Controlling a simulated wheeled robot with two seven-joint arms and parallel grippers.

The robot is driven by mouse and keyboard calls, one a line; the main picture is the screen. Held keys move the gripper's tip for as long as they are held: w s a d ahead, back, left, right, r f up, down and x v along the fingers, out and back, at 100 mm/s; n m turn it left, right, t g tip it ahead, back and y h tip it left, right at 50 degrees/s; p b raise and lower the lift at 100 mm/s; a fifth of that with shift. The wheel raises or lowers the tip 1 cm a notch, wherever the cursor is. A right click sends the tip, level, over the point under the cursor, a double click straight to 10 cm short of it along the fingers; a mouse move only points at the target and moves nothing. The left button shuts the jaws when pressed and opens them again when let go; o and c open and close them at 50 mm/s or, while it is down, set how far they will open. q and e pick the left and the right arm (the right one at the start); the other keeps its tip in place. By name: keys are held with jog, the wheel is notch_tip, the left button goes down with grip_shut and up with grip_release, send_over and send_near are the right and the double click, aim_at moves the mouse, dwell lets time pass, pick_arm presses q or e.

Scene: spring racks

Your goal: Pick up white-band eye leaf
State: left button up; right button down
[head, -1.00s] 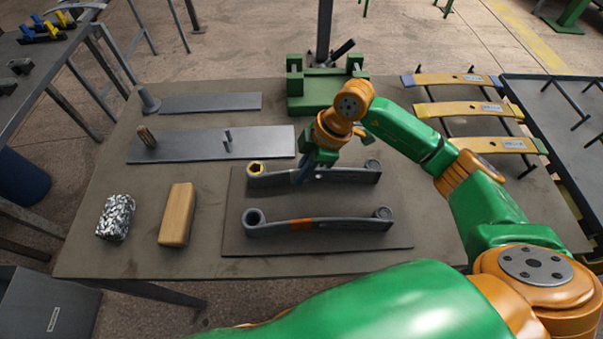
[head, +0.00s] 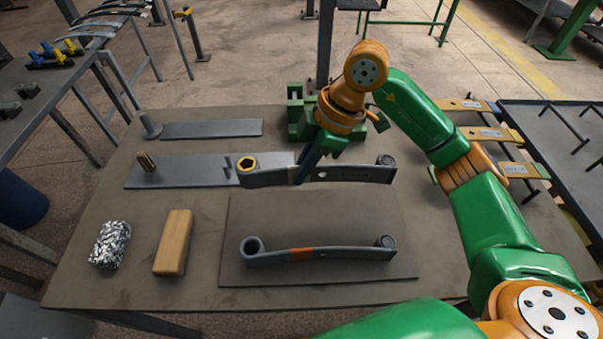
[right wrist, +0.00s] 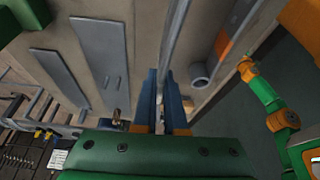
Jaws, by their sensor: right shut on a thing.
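The white-band eye leaf (head: 348,173) is a long dark grey bar with a small white mark near its middle. Its left end has a large eye with a yellow-rimmed bushing, and its right end a smaller rolled eye. My right gripper (head: 304,172) is shut on it just left of the white mark, holding it above the table. In the right wrist view the leaf (right wrist: 176,38) runs between the blue fingers (right wrist: 166,85). A similar leaf with an orange band (head: 340,253) lies on the near dark plate. My left gripper is not seen in the head view.
The dark plate (head: 250,215) has free room behind the orange-band leaf. Left are a wooden block (head: 173,243), a speckled block (head: 110,245) and a grey plate with pins (head: 195,172). A green fixture (head: 298,112) stands behind. Yellow-ended leaves (head: 488,133) lie on a rack at right.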

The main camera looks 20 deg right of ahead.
jog(key=shift+c, duration=1.6)
grip_release()
jog(key=shift+s, duration=0.1)
jog(key=shift+r, duration=0.1)
